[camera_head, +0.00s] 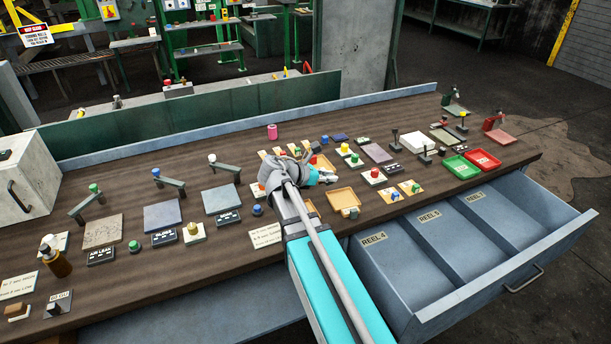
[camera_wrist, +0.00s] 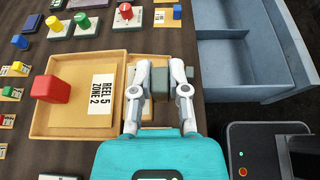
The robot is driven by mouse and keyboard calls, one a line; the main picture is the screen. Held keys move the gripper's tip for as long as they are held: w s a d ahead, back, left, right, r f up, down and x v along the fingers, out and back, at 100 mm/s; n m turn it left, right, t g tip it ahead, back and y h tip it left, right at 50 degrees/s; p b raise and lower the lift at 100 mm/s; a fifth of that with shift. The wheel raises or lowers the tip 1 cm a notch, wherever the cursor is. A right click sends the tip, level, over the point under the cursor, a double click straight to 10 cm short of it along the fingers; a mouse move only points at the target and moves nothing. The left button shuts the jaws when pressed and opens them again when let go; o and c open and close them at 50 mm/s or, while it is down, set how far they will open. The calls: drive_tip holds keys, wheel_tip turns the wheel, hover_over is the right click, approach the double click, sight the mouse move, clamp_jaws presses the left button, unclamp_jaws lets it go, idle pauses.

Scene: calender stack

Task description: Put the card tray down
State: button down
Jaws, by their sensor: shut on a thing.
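The card tray (camera_wrist: 45,125) is a shallow tan tray left of my fingers in the wrist view. A card reading REEL 5 ZONE 2 (camera_wrist: 101,94) lies in it, with a red cube (camera_wrist: 51,89) at its left side. A tan tray partly behind my gripper in the head view (camera_head: 325,163) appears to be the same one. My gripper (camera_wrist: 159,95) is shut at the tray's right side, with a dark grey block between its fingers that looks like the tray's grip. The fingers partly hide this spot. I cannot tell whether the tray touches the bench.
Another tan tray (camera_head: 343,198) lies close to the right of my gripper. Cards with coloured cubes (camera_head: 394,195) stand nearby. An open grey drawer (camera_head: 460,240) with labelled compartments lies at the front right. Green (camera_head: 461,167) and red (camera_head: 484,159) trays are farther right.

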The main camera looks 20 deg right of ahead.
drive_tip(key=a, duration=0.3)
drive_tip(key=shift+s+a, duration=0.2)
drive_tip(key=shift+s, duration=0.1)
drive_tip(key=w+d+f+b, duration=0.1)
drive_tip(key=w, duration=0.1)
drive_tip(key=w+f+b, duration=0.1)
drive_tip(key=w, duration=0.2)
drive_tip(key=w+d+f+b, duration=0.1)
drive_tip(key=w+f+b, duration=0.1)
drive_tip(key=w, duration=0.1)
drive_tip(key=shift+w+d, duration=0.25)
drive_tip(key=shift+d, duration=0.1)
drive_tip(key=b, duration=0.5)
hover_over(314, 189)
drive_tip(key=s, duration=0.1)
wheel_tip(314, 189, down, 5)
drive_tip(key=shift+a+r, duration=0.1)
drive_tip(key=shift+a, duration=0.05)
drive_tip(key=shift+w+f+b, duration=0.45)
drive_tip(key=shift+f+b, duration=0.35)
drive_tip(key=shift+f, duration=0.05)
drive_tip(key=shift+f+b, duration=1.2)
